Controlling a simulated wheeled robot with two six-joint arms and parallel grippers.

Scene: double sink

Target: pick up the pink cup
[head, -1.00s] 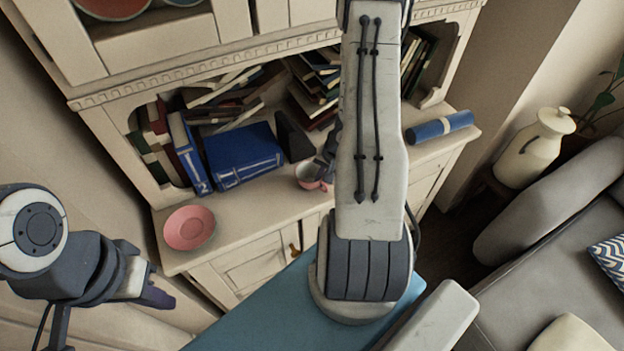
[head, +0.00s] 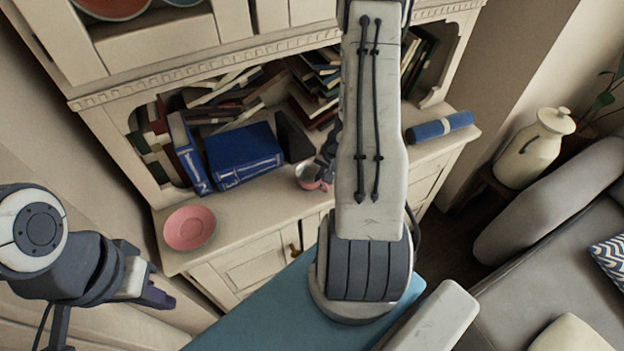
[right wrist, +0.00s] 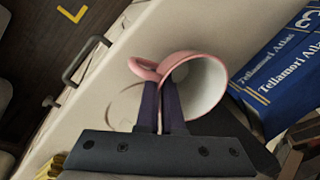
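The pink cup (head: 309,176), pale inside, shows at the front of the cabinet ledge in the head view, partly hidden by my right arm. In the right wrist view the cup (right wrist: 208,80) has its mouth towards the camera and its handle to the left. My right gripper (right wrist: 160,88) has its dark fingers close together at the handle side of the cup, shut on it. I cannot tell for sure whether the cup is clear of the ledge. My left gripper (head: 158,297) is away at the lower left with nothing visible in it; its finger gap is unclear.
A pink plate (head: 189,228) lies on the ledge at the left. Blue books (head: 243,158) stand behind the cup, with several more books in the shelf. A blue roll (head: 440,127) lies at the right end. A cream jug (head: 533,150) stands beyond.

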